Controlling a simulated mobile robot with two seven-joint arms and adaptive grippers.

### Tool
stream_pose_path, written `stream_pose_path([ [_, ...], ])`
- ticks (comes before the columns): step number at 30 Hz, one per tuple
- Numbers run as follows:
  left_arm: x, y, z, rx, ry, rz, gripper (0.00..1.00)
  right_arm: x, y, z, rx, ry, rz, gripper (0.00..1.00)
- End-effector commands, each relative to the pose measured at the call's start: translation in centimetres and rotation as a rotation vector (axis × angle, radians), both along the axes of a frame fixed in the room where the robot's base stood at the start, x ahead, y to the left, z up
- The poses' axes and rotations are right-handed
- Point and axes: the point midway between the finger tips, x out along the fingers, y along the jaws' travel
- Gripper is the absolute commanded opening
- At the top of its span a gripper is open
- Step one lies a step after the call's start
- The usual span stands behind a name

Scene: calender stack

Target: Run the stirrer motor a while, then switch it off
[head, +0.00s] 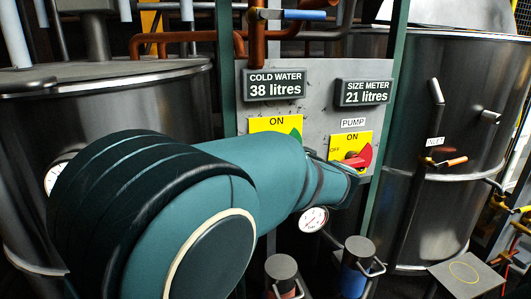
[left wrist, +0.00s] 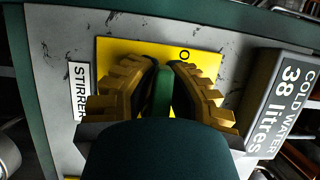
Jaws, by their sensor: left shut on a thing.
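The stirrer switch has a yellow plate, partly visible in the head view (head: 262,124) with "ON" at its top. Its green knob (left wrist: 164,88) stands between my left gripper's (left wrist: 165,72) two brown ribbed fingers in the left wrist view. The gripper is shut on the knob. A "STIRRER" label (left wrist: 78,90) lies beside the plate. Only one letter "O" of the plate's marking shows there, so I cannot tell which position the knob is in. In the head view my teal left arm hides the gripper and the lower part of the switch. My right gripper is not in view.
A red pump switch (head: 358,158) on a yellow plate is close right of my arm. Steel tanks stand left (head: 150,98) and right (head: 455,130). A gauge (head: 313,219) hangs below my arm.

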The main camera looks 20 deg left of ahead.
Motion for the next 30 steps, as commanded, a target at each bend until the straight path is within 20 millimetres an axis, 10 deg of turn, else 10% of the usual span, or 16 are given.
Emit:
stream_pose_path([
  [17,0.00,-0.14,-0.17,-0.024,-0.013,-0.003,0.00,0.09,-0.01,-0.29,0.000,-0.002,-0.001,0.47],
  [20,0.00,-0.12,-0.16,-0.023,-0.013,-0.003,0.44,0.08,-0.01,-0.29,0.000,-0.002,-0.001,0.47],
  [30,-0.06,-0.15,-0.08,-0.023,-0.015,-0.001,0.47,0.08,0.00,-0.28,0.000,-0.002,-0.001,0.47],
])
